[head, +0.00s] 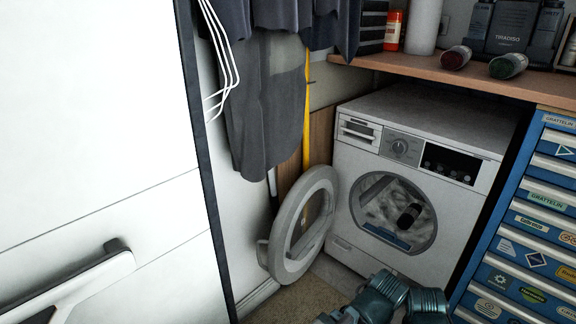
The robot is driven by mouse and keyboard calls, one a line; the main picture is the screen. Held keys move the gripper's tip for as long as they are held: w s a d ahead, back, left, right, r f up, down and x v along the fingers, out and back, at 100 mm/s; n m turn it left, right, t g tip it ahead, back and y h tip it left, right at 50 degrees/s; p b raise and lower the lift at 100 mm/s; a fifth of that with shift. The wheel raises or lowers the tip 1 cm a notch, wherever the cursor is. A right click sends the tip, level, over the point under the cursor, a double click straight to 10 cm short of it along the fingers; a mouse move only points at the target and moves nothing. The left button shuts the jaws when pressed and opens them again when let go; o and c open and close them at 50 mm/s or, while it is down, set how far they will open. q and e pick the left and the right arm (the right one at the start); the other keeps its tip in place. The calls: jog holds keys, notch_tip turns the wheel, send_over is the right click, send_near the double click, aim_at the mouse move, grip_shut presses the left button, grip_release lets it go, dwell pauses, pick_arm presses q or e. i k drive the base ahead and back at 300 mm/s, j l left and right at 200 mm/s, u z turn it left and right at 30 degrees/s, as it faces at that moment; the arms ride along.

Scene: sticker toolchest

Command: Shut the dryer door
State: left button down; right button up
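The dryer (370,253) is a white front-loading machine under a wooden counter. Its round door (290,240), with a grey-white ring frame, stands wide open, swung out to the left of the round opening. The opening (395,212) is uncovered and shows pale grey contents and a dark object inside. Teal jointed parts at the bottom edge, in front of the dryer and right of the door, look like my arm links. They appear apart from the door. No fingertips of either gripper show.
A large white cabinet front (100,130) with a handle fills the left. Dark clothes (262,110) hang above the door. A blue drawer chest (530,230) stands right of the dryer. A little floor shows below the door.

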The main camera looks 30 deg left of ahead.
aim_at(286, 265)
jog(key=i+l+u, duration=0.1)
jog(key=i+u, duration=0.25)
jog(key=i+l+u, duration=0.15)
jog(key=u, duration=0.2)
jog(key=i+l+u, duration=0.3)
